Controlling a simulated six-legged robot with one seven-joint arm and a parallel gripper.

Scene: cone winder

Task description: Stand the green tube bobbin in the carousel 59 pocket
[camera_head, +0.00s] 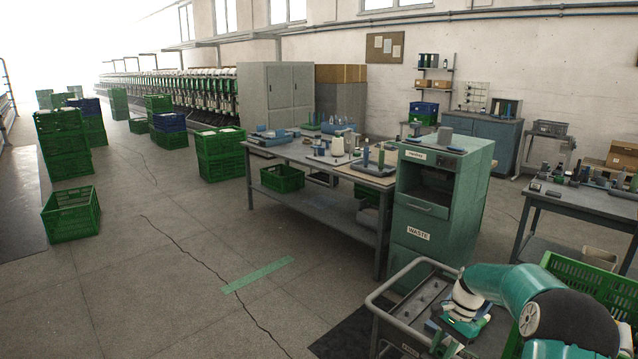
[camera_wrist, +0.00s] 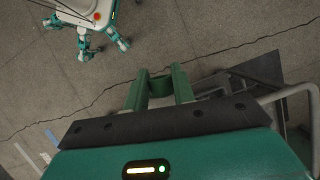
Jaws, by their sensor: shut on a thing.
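My gripper (camera_wrist: 160,85) reaches forward in the wrist view and is shut on a small green piece (camera_wrist: 160,88) between its two fingers. It appears to be the green tube bobbin, seen only in part. In the head view my gripper end is low at the right, over a grey-railed cart (camera_head: 388,291), and its fingertips and load cannot be made out. I cannot pick out a carousel marked 59 or its pocket in either view.
A teal waste cabinet (camera_head: 420,236) stands behind the cart. A workbench (camera_head: 312,158) with tubes and trays is left of it. A green crate (camera_head: 590,288) is beside my arm. Another bench (camera_head: 585,204) is at right. Open floor with a green strip (camera_head: 257,274) lies left.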

